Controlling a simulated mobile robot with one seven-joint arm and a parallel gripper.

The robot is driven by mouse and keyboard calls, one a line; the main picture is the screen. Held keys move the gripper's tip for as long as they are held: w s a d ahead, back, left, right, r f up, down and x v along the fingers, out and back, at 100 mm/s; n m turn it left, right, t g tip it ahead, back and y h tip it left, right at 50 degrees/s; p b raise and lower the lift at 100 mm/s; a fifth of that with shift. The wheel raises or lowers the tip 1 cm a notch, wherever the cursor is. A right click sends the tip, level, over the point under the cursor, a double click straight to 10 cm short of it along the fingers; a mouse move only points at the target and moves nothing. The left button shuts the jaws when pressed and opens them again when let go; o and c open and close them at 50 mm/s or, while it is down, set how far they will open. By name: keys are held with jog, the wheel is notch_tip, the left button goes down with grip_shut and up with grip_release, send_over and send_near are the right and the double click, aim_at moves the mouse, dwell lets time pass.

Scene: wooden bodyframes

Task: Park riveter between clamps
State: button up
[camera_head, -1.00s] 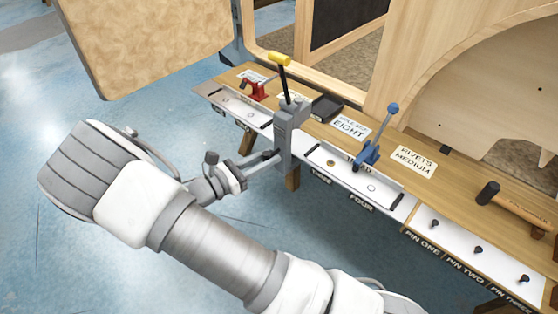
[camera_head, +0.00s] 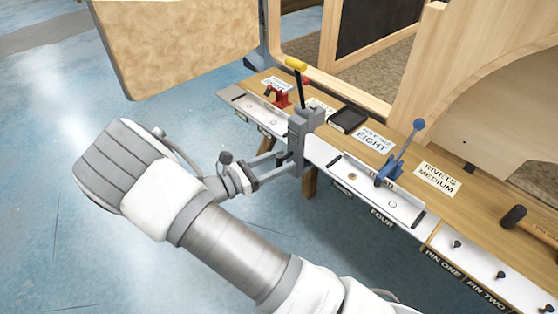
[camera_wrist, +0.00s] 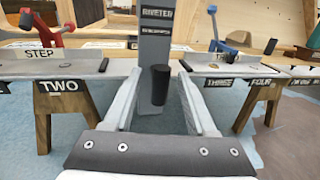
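The riveter (camera_head: 306,130) is an upright grey tool with a black lever and yellow tip. It stands out at the bench's front edge, with its lower end overlapping that edge in the head view. A dark cylinder shows before the column, and contact at the fingertips is not fully clear. The red clamp (camera_head: 281,97) is left of the riveter and the blue clamp (camera_head: 398,160) is right of it.
The wooden bench (camera_head: 335,135) carries white plates, a black tray (camera_head: 347,120), label cards and a hammer (camera_head: 514,217). Pins stand on the right plate (camera_head: 500,275). Wooden frames rise behind, and a tan panel (camera_head: 180,45) is at upper left. Open blue floor lies in front.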

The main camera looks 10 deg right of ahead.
jog(key=p+v, duration=0.2)
jog(key=v, duration=1.5)
jog(key=shift+a, duration=0.25)
jog(key=shift+r, duration=0.1)
jog(key=s+d+r+m+g+y, duration=0.3)
jog(key=d+r+m+g+y, duration=0.5)
jog(key=d+r+m, duration=0.45)
jog(key=s+d+r+m+t+y, duration=0.6)
jog(key=s+d+r+m+y, duration=0.2)
jog(key=s+d+r+m, duration=0.4)
notch_tip(320, 180, up, 15)
jog(key=s+a+n+p, duration=0.1)
jog(key=p, duration=1.5)
jog(key=shift+a+p, duration=0.3)
jog(key=shift+a, duration=0.05)
jog(key=shift+n, duration=0.25)
